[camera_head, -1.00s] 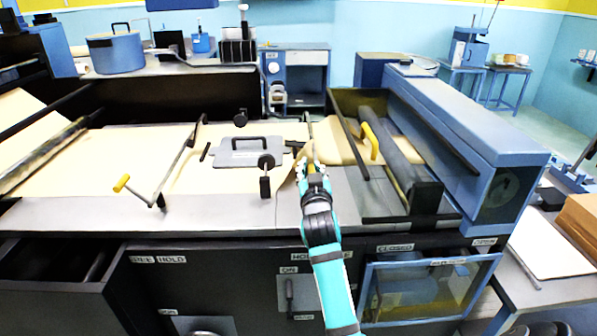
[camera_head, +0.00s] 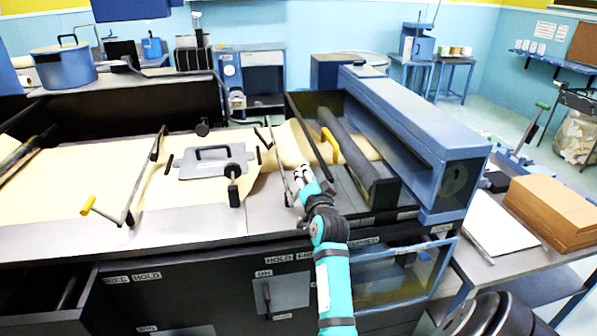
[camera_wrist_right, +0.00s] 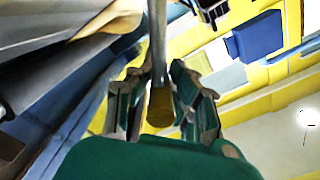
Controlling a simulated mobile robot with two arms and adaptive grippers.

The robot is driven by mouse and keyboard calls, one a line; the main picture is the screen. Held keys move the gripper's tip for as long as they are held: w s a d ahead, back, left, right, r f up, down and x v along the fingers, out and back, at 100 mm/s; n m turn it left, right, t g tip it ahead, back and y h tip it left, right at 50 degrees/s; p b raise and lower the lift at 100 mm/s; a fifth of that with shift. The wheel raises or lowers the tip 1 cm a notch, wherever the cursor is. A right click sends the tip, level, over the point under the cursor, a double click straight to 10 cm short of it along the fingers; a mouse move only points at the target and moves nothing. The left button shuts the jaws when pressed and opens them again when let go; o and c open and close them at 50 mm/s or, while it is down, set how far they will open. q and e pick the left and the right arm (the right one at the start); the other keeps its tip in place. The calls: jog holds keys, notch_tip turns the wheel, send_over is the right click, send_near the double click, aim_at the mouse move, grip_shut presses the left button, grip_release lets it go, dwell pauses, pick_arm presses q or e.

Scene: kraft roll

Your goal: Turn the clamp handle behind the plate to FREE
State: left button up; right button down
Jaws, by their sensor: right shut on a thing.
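My right gripper (camera_head: 303,182) is at the front end of a thin metal bar (camera_head: 279,165), to the right of the grey plate (camera_head: 212,174). The grey plate has a dark handle on top and lies on the kraft paper. A second crank bar with a yellow grip (camera_head: 88,205) stands left of the plate. My left gripper is not in view.
HOLD and FREE labels (camera_head: 290,258) are on the front panel below my right arm. Right of the gripper are a dark roller (camera_head: 358,155), a yellow lever (camera_head: 333,145) and a blue housing (camera_head: 425,125). A black knob (camera_head: 233,190) stands by the plate.

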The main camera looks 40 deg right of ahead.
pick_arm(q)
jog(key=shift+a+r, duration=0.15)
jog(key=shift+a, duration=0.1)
pick_arm(e)
jog(key=shift+s+d+f+m, duration=0.25)
jog(key=shift+d+f+m, duration=0.1)
jog(key=shift+m, duration=0.2)
jog(key=shift+s+d+f+m, duration=0.2)
jog(key=shift+d+m, duration=0.15)
jog(key=shift+m, duration=0.2)
jog(key=c, duration=1.2)
grip_release()
jog(key=shift+o, duration=0.2)
jog(key=v, duration=0.7)
jog(key=shift+s, duration=0.25)
jog(key=shift+a, duration=0.2)
